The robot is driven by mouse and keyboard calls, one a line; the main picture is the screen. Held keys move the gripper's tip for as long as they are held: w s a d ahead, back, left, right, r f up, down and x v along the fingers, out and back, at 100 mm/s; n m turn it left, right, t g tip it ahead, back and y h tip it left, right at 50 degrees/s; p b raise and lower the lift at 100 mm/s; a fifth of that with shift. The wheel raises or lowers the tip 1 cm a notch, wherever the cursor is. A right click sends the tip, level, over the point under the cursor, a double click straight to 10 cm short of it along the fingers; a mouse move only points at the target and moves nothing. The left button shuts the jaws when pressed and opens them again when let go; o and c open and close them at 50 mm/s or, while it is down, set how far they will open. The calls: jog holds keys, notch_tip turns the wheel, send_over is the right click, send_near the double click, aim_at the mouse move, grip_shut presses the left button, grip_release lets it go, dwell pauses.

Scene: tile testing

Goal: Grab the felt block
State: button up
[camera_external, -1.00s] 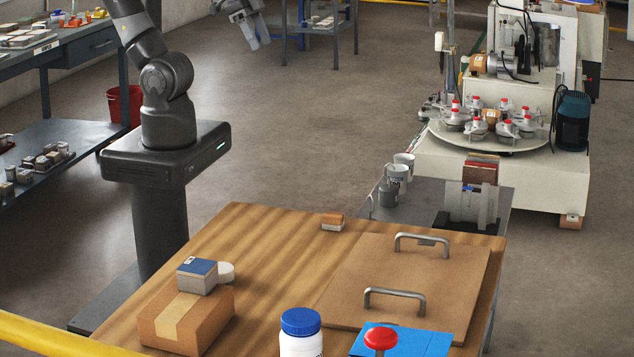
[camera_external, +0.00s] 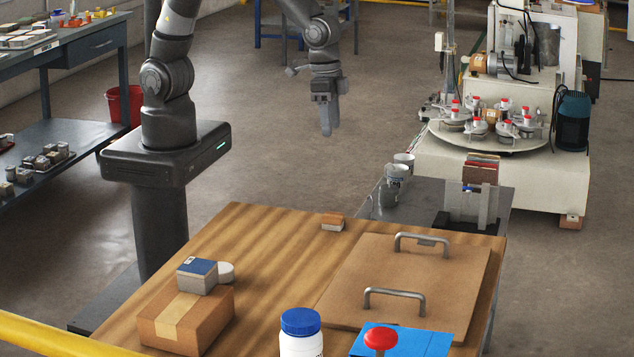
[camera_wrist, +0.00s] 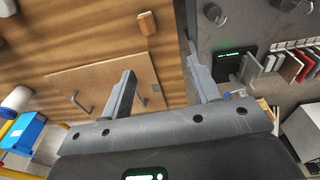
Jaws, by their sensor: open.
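A small block with an orange-brown top and a pale lower layer, likely the felt block (camera_external: 332,222), lies on the wooden table near its back edge. It also shows in the wrist view (camera_wrist: 146,22) near the top, beyond my fingertips. My gripper (camera_external: 327,132) points down in the air behind the table, above and apart from that block. In the wrist view my gripper (camera_wrist: 159,58) has its two fingers spread with nothing between them. A blue-topped grey block (camera_external: 197,275) sits on a cardboard box at the left.
A brown board (camera_external: 345,290) with two metal handles covers the table's right side. The cardboard box (camera_external: 185,320), a blue-lidded jar (camera_external: 301,335) and a red knob (camera_external: 380,338) stand in front. Cups (camera_external: 397,182) and a slotted stand (camera_external: 479,205) are behind. Bare wood surrounds the small block.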

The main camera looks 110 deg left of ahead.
jog(key=w+d+f+g, duration=0.1)
jog(key=w+d+f, duration=0.2)
jog(key=f, duration=0.7)
send_over(339, 215)
notch_tip(339, 215, down, 6)
jog(key=shift+a+r, duration=0.1)
jog(key=shift+r, duration=0.05)
jog(key=shift+f, duration=3)
jog(key=c, duration=1.1)
